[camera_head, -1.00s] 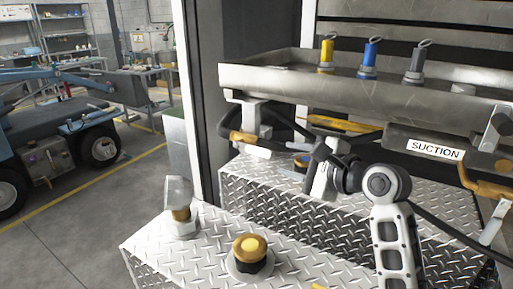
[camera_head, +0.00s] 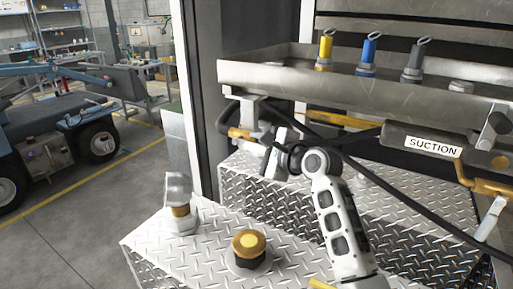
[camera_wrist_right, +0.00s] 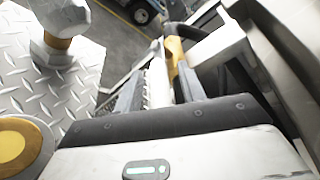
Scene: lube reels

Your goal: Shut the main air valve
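A yellow-handled valve (camera_head: 240,134) sits under the left end of the metal tray; I take it for the main air valve, though no label on it is readable. My right gripper (camera_head: 268,150) is just below and right of this handle in the head view. In the right wrist view, the yellow handle (camera_wrist_right: 175,58) lies ahead, close to the fingertips of my right gripper (camera_wrist_right: 172,85). The fingers stand apart, with a ridged pad showing on the left one. Whether they touch the handle I cannot tell. My left gripper is out of view.
Metal tray (camera_head: 300,80) with yellow, blue and grey nozzles above. A black hose (camera_head: 400,205) runs diagonally behind my arm. A yellow-topped knob (camera_head: 249,243) and a grey-capped fitting (camera_head: 178,203) stand on the tread-plate box (camera_head: 205,262). A suction valve (camera_head: 485,186) is at right.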

